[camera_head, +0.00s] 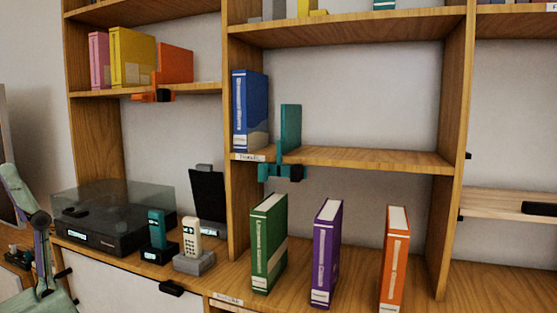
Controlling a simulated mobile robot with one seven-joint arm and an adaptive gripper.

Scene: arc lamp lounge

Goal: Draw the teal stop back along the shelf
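The teal stop (291,127) is an upright plate on the middle shelf (370,158), with a teal and black clamp part (283,172) below the shelf's front edge. It stands a little to the right of a blue book (251,110), with a gap between them. The blue book stands upright against the left upright of the bay. Nothing is touching the stop that I can see. My gripper is not in view; only mint-coloured links of my arm show at the lower left, far from the stop.
The shelf right of the teal stop is bare. Green (268,245), purple (326,253) and orange (394,260) books stand on the surface below. At left are a turntable (100,218), two handsets and a dark tablet (207,202). An orange stop (174,64) is on the upper left shelf.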

